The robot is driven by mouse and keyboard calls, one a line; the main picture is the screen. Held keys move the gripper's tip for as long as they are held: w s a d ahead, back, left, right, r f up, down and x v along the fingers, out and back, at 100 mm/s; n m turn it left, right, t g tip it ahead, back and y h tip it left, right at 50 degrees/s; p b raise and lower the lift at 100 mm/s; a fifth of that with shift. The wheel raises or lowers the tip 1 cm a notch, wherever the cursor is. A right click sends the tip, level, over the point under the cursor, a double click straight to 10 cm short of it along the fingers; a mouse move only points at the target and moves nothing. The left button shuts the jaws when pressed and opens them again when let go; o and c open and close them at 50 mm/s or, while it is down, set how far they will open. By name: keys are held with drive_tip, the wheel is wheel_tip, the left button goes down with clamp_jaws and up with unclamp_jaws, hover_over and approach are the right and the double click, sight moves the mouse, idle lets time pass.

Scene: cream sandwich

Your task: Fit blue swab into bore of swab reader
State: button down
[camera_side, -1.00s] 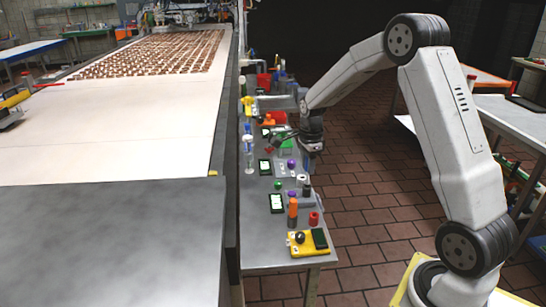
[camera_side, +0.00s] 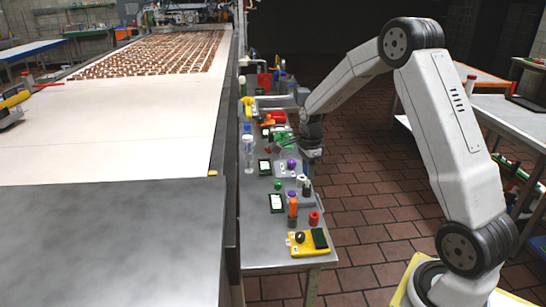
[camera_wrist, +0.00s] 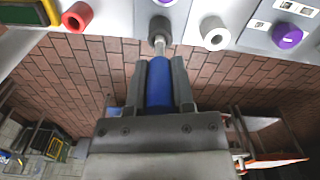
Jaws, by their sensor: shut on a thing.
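My gripper (camera_wrist: 163,62) is shut on the blue swab (camera_wrist: 158,88) in the wrist view, with one jaw on each side of it. The swab's pale grey tip (camera_wrist: 160,42) points away from the jaws, toward a dark round piece (camera_wrist: 158,26) on a grey block. The tip overlaps that piece in the picture; I cannot tell whether it touches or enters it. I cannot tell for sure which device is the swab reader.
A white ring-shaped piece (camera_wrist: 214,34) and a purple cap (camera_wrist: 287,36) stand to the right of the tip, a red ring (camera_wrist: 77,17) to the left. A yellow device (camera_side: 308,243) sits at the bench's near end. Upright tubes and small devices crowd the bench (camera_side: 262,250).

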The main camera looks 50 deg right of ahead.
drive_tip(key=shift+f, duration=0.95)
drive_tip(key=shift+c, duration=2)
unclamp_jaws()
drive_tip(key=shift+r, duration=0.15)
drive_tip(key=shift+r, duration=3.75)
drive_tip(key=shift+a, duration=0.1)
drive_tip(key=s+a+f+n+t, duration=0.1)
drive_tip(key=s+a+f+n, duration=0.1)
drive_tip(key=s+a+n, duration=0.5)
drive_tip(key=s+a+f+n+t, duration=0.1)
drive_tip(key=s+a+f+n, duration=0.1)
drive_tip(key=s+a+n, duration=0.5)
drive_tip(key=a+n, duration=0.6)
drive_tip(key=n, duration=0.4)
drive_tip(key=shift+s+t, duration=0.15)
drive_tip(key=shift+t, duration=0.15)
